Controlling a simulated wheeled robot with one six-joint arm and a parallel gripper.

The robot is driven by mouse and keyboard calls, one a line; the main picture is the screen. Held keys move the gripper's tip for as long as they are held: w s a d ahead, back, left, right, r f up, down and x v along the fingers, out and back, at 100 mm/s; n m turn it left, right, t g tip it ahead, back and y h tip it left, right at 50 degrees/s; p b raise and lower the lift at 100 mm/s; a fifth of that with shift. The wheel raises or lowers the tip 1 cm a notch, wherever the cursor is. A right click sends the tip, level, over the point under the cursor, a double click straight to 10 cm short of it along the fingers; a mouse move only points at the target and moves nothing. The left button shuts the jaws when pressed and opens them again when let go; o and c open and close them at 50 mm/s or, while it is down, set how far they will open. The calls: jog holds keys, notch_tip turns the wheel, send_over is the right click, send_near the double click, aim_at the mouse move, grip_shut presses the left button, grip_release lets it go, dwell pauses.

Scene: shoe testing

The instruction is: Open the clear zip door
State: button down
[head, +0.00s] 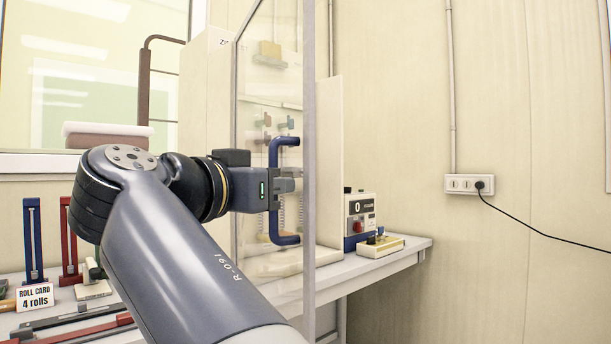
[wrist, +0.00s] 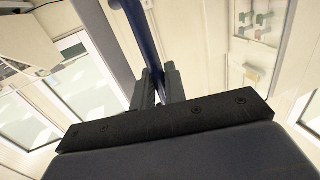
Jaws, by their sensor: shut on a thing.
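The clear door (head: 262,100) is a see-through panel in a grey frame, swung out from the pale zip tester cabinet (head: 207,100) so that it stands edge-on toward me in the head view. A blue bar handle (head: 274,220) is fixed upright on it. My gripper (head: 284,184) is shut on the handle's upright bar at about mid height. In the wrist view the gripper fingers (wrist: 157,88) close on both sides of the blue handle (wrist: 140,35). The lower part of the cabinet is partly hidden behind my arm and the door.
A small box with a red button (head: 359,218) and a low cream device (head: 367,246) stand on the bench (head: 405,251) to the right.

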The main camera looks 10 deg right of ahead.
jog(key=shift+s+a+f+p, duration=0.1)
jog(key=shift+a+p, duration=0.2)
jog(key=shift+a, duration=1.35)
jog(key=c, duration=1.6)
grip_release()
jog(key=shift+d, duration=0.1)
jog(key=shift+o, duration=0.2)
jog(key=p+v, duration=0.1)
jog(key=v, duration=0.9)
jog(key=shift+s+a+p, duration=0.2)
jog(key=shift+a+p, duration=0.1)
jog(key=shift+p, duration=0.1)
jog(key=shift+d, duration=0.1)
jog(key=b+x, duration=0.2)
jog(key=x, duration=0.9)
jog(key=shift+s+f, duration=0.1)
jog(key=shift+s, duration=0.1)
